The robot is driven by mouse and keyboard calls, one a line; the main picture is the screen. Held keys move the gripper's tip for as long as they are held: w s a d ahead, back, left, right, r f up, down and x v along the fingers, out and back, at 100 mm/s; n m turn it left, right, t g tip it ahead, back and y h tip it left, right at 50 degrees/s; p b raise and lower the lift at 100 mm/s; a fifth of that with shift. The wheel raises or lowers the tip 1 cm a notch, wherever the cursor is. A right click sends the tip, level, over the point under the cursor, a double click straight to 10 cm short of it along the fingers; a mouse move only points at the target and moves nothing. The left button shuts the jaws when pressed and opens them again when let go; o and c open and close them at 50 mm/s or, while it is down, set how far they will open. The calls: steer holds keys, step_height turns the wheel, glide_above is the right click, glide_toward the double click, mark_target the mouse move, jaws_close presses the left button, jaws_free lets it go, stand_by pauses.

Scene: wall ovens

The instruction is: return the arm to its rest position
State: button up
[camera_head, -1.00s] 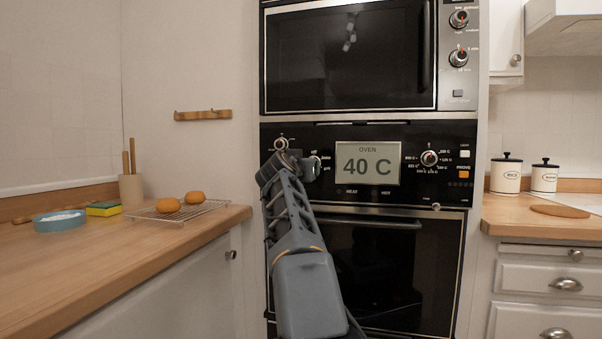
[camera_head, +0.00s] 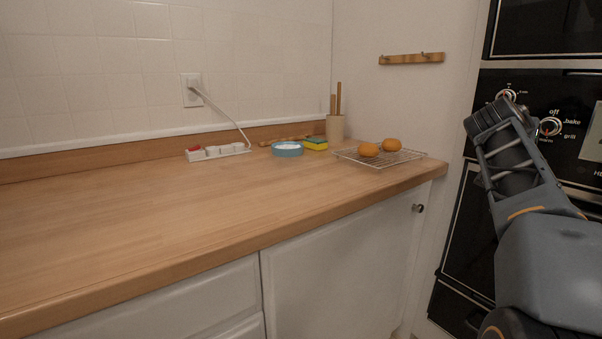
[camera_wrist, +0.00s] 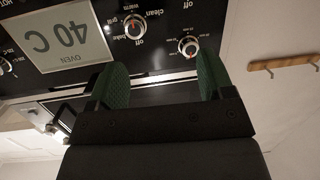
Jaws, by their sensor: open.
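My arm stands at the right of the head view, raised in front of the wall oven's black control panel (camera_head: 570,125). The gripper's fingers are hidden there behind my own arm. In the wrist view my gripper (camera_wrist: 160,82) is open and empty, its two green-padded fingers apart. That view is upside down. Beyond the fingers it shows the oven panel with a selector knob (camera_wrist: 134,27), a second knob (camera_wrist: 188,46) and the display (camera_wrist: 63,42) reading 40 C. I cannot tell how far the fingertips are from the panel.
A wooden counter (camera_head: 150,225) runs along the left, mostly clear. At its far end are a wire rack (camera_head: 408,155) with two orange-brown buns (camera_head: 368,149), a blue dish (camera_head: 287,151), a sponge (camera_head: 315,144) and a power strip (camera_head: 218,152). A peg rail (camera_head: 412,58) hangs on the wall.

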steer(key=s+a+r+n+y+p, duration=0.1)
steer(key=a+n+y+p, duration=0.3)
steer(key=a+p, duration=0.6)
steer(key=s+a+f+n+g+y+p, duration=0.2)
steer(key=s+a+n+g+y+p, duration=0.1)
steer(key=s+a+p, duration=0.6)
steer(key=s+a+f+n+g+y+p, duration=0.2)
steer(key=s+a+y+p, duration=0.3)
steer(key=s+a+p, duration=0.3)
steer(key=a+f+g+p, duration=0.1)
steer(key=a+p, duration=0.2)
steer(key=p, duration=0.1)
steer(key=shift+s+a+f+n+y, duration=0.15)
steer(key=shift+s+n+y, duration=0.15)
steer(key=shift+s+n, duration=0.1)
steer(key=shift+s+a+f, duration=0.1)
steer(key=shift+s+f, duration=0.05)
steer(key=shift+f, duration=0.1)
steer(key=shift+c, duration=0.3)
